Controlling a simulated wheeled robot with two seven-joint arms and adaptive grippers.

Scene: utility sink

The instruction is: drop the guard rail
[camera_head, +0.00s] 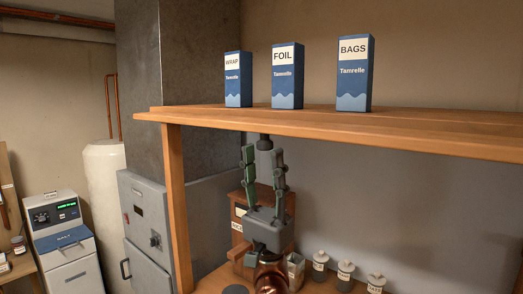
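My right gripper (264,155) points upward below the front edge of a wooden shelf (430,124). Its two green-grey fingers are apart, with nothing seen held between them. A small dark cylindrical piece (265,143) shows under the shelf edge, between the fingertips in the picture. I cannot tell whether the fingers touch it. I cannot make out a separate guard rail; the shelf's front edge looks bare. My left gripper is not in view.
Blue WRAP (238,80), FOIL (287,76) and BAGS (354,74) boxes stand upright on the shelf. A wooden post (177,205) supports its left end. Several small jars (345,272) and a wooden box (237,217) stand below. A grey cabinet (143,225) is left.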

